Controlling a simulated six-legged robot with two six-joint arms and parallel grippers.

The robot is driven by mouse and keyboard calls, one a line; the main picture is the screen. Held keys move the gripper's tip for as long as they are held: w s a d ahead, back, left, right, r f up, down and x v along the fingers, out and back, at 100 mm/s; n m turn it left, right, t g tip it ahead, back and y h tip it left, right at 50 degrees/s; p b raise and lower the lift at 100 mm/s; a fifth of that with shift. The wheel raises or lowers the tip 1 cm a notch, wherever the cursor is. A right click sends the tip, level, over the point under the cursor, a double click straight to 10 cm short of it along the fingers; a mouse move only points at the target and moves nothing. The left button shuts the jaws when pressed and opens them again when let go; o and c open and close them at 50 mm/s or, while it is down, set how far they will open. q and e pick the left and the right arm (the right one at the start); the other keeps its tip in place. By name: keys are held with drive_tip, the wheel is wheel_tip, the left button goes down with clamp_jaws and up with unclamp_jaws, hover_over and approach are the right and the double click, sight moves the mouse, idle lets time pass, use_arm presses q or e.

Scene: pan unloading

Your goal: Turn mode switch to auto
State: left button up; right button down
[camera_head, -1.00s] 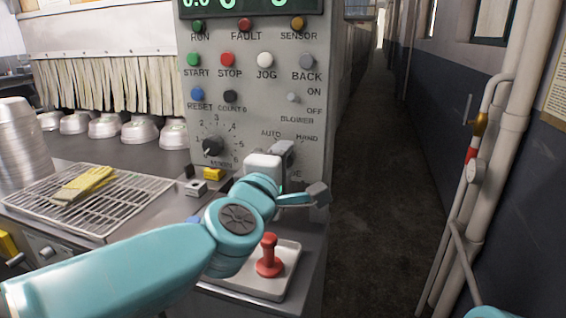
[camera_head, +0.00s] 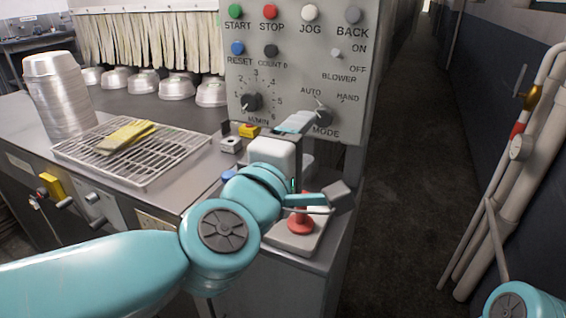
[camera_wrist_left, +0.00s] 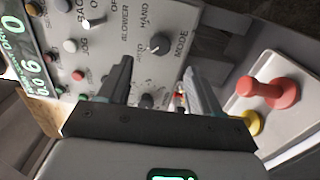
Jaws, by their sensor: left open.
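The mode switch (camera_head: 322,117) is a dark grey round knob low on the grey control panel (camera_head: 294,60), between the AUTO and HAND labels and above MODE. I cannot tell surely which label its pointer faces. In the left wrist view the knob (camera_wrist_left: 160,42) shows just beyond and between my fingertips, apart from them. My left gripper (camera_head: 297,124) is in front of the panel, to the left of the knob. Its two dark fingers (camera_wrist_left: 157,68) are spread and empty. My right gripper is out of view; only a teal part of my right arm shows at the lower right.
A red-handled stamp (camera_head: 301,222) stands on a light tray (camera_head: 290,242) below my left wrist. A speed dial (camera_head: 250,102) and several push buttons share the panel. A wire rack (camera_head: 170,170) with yellow gloves (camera_head: 128,135) lies left. The corridor on the right is clear.

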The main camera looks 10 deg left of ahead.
use_arm(q)
drive_tip(key=v, duration=0.6)
drive_tip(key=shift+s+p, duration=0.4)
drive_tip(key=shift+s+a, duration=0.1)
drive_tip(key=shift+a, duration=0.05)
